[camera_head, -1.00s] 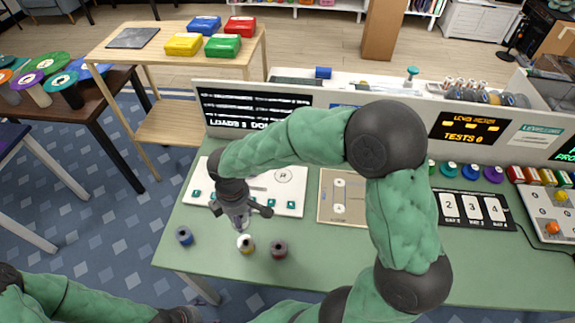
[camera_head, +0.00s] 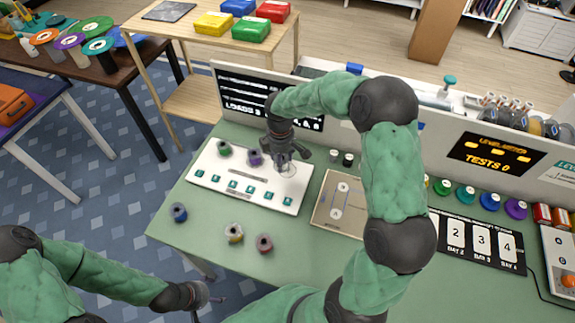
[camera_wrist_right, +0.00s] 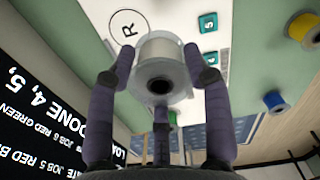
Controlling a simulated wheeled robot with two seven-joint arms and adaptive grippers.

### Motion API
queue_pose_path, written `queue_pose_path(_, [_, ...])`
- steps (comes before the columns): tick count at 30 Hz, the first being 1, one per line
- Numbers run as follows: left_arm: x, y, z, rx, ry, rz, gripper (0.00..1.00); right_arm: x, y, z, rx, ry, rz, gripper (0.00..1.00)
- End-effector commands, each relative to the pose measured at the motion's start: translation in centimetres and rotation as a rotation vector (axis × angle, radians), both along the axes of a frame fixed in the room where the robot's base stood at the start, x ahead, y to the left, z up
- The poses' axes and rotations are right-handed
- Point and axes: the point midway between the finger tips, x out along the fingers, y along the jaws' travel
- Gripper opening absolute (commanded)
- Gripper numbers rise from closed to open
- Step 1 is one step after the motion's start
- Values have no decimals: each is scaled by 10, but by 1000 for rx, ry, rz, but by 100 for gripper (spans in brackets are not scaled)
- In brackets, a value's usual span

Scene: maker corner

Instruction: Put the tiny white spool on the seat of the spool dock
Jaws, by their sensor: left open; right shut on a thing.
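My right gripper (camera_head: 287,163) is shut on the tiny white spool, which shows clear and whitish with a dark hole in the right wrist view (camera_wrist_right: 160,68). The fingers close around its sides. It is over the right part of a white board (camera_head: 215,181) with teal tiles, which looks like the spool dock. A green spool (camera_head: 224,149) and a purple spool (camera_head: 255,158) stand on the board. My left gripper (camera_head: 208,296) is open and empty at lower left.
A blue spool (camera_head: 179,212), a yellow-and-white spool (camera_head: 235,233) and a reddish spool (camera_head: 264,243) stand in front of the board. A tan panel (camera_head: 328,216) lies to its right. A dark screen (camera_head: 240,92) stands behind.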

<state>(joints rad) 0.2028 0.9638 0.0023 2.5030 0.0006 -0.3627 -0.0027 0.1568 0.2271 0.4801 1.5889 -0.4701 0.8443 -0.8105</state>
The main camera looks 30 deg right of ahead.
Motion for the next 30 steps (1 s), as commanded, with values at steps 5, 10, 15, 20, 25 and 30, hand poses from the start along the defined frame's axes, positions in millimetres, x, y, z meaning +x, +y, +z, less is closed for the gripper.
queue_pose_path(5, [0,0,-12,0,0,0,74,15,-21,-33,0,4,-2,17])
queue_pose_path(10, [0,0,-17,0,1,0,74,25,-33,-49,0,2,-2,17])
queue_pose_path(15, [0,0,-19,0,0,0,74,28,-37,-54,1,1,0,17])
queue_pose_path(20, [0,0,-27,0,0,0,74,32,-42,-73,0,2,-1,17])
queue_pose_path(25, [0,0,-37,0,1,0,74,32,-42,-92,1,2,0,17])
queue_pose_path(30, [0,0,-35,0,1,0,74,32,-42,-91,0,0,-1,17])
